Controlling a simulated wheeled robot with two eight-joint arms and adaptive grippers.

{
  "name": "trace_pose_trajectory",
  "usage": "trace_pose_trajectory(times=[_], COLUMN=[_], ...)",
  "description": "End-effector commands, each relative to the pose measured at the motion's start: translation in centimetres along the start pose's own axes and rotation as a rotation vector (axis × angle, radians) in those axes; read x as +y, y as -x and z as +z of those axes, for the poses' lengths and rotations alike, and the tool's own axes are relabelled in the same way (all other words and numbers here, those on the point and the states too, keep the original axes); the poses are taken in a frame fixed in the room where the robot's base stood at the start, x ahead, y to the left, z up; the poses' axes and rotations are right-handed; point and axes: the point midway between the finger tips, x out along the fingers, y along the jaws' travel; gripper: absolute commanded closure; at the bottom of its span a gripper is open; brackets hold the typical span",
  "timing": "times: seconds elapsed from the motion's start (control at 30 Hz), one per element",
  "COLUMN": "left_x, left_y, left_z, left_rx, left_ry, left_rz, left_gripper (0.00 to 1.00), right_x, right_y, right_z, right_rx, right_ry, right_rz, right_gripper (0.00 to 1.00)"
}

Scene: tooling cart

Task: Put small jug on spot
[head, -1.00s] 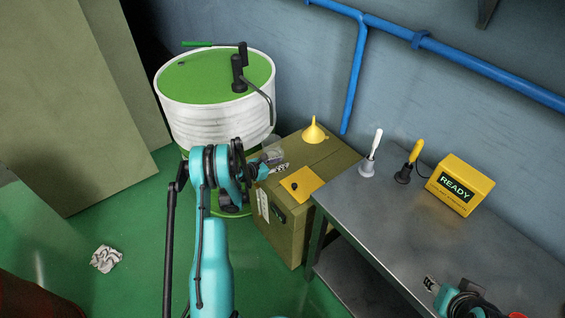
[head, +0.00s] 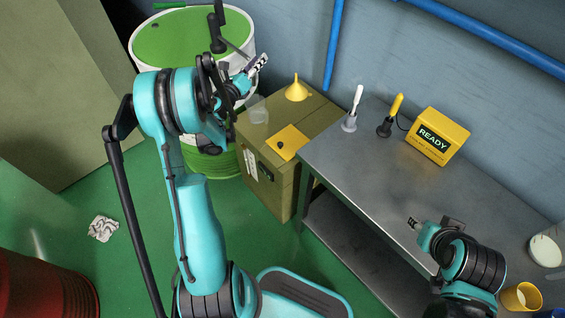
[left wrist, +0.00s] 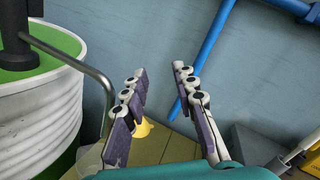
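A small translucent vessel (head: 258,110), which looks like the small jug, stands on the left part of the olive crate's top. My left gripper (head: 262,62) is raised above and behind the vessel, in front of the drum. In the left wrist view its two fingers (left wrist: 162,110) are wide apart with nothing between them. My right gripper (head: 413,222) is over the metal table; its fingers are too small to judge.
A yellow funnel (head: 297,91) stands at the back of the crate (head: 268,190). A green-topped white drum (head: 140,75) is behind my left arm. The metal table (head: 365,185) holds two handled tools, a yellow READY box (head: 437,136) and a yellow cup (head: 520,297). Its middle is clear.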

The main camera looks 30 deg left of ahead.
Motion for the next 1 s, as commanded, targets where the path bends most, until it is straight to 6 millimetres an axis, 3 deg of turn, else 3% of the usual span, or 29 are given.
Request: trace_pose_trajectory(times=[0.03, 0.1, 0.2, 0.37, 0.47, 0.57, 0.7, 0.83, 1.0], left_x=[-2.8, -5.4, -8.5, -12.1, -13.8, -15.6, -18.3, -20.8, -22.9], left_y=[-0.1, 0.2, 1.7, 5.9, 9.5, 13.8, 20.6, 26.6, 31.4], left_z=[2.6, 5.6, 8.4, 9.1, 7.0, 3.4, -3.4, -9.3, -13.6], left_rx=[-0.056, -0.135, -0.229, -0.333, -0.373, -0.395, -0.403, -0.396, -0.389], left_ry=[0.123, 0.314, 0.598, 1.064, 1.354, 1.632, 1.972, 2.184, 2.307], left_rz=[0.019, 0.057, 0.118, 0.246, 0.356, 0.496, 0.746, 0.988, 1.199], left_gripper=[0.72, 0.72, 0.72, 0.72, 0.72, 0.72, 0.72, 0.72, 0.72], right_x=[0.0, 0.0, 0.0, 0.0, 0.0, 0.0, 0.0, 0.0, 0.0], right_y=[0.0, 0.0, 0.0, 0.0, 0.0, 0.0, 0.0, 0.0, 0.0], right_z=[0.0, 0.0, 0.0, 0.0, 0.0, 0.0, 0.0, 0.0, 0.0], right_rx=[0.000, 0.000, 0.000, 0.000, 0.000, 0.000, 0.000, 0.000, 0.000], right_ry=[0.000, 0.000, 0.000, 0.000, 0.000, 0.000, 0.000, 0.000, 0.000], right_rz=[0.000, 0.000, 0.000, 0.000, 0.000, 0.000, 0.000, 0.000, 0.000], right_gripper=[0.60, 0.60, 0.60, 0.60, 0.60, 0.60, 0.60, 0.60, 0.60])
